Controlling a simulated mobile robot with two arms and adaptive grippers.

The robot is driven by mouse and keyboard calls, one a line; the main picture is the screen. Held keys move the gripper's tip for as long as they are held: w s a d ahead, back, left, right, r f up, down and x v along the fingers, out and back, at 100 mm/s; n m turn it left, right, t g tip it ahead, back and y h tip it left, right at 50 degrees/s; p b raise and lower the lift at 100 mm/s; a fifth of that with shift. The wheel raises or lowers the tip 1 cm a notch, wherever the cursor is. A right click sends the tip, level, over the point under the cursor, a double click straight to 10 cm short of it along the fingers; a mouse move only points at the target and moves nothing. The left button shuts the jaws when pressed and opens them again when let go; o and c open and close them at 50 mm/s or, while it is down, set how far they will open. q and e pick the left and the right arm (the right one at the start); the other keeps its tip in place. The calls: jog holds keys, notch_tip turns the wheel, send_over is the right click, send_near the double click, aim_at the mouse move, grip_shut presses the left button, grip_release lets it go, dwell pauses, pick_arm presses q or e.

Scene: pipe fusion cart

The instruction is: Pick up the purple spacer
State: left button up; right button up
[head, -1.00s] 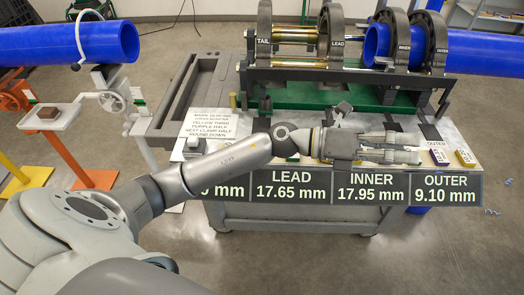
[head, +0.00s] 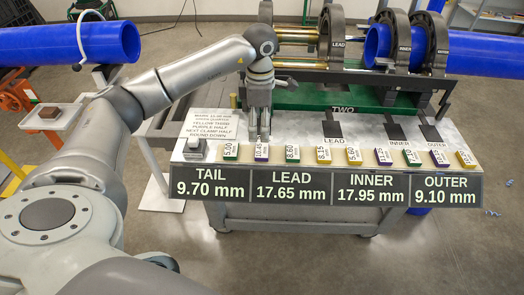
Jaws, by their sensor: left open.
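A row of small labelled spacers lies along the front of the cart top. One purple spacer (head: 262,153), marked 10.45, is toward the left of the row. Another purple spacer (head: 440,158) is near the right end. My left gripper (head: 258,139) is open and points down, with its fingertips just behind the left purple spacer in the picture. I cannot tell how high the fingertips are above the cart top. Nothing shows between the fingers. My right gripper is out of view.
Black clamps (head: 333,45) and a blue pipe (head: 376,45) are behind. Display panels (head: 280,189) hang along the front edge.

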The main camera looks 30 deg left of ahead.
aim_at(258, 150)
pick_arm(q)
notch_tip(258, 150, down, 3)
jog(key=shift+f, duration=0.2)
jog(key=f+p, duration=0.1)
jog(key=f, duration=0.1)
jog(key=s+f+p, duration=0.1)
jog(key=f, duration=0.1)
jog(key=shift+a+f+p, duration=0.15)
jog(key=shift+f+p, duration=0.15)
jog(key=shift+f, duration=0.05)
jog(key=shift+w+f, duration=0.15)
jog(key=shift+f, duration=0.2)
jog(key=shift+c, duration=0.4)
jog(key=c, duration=1)
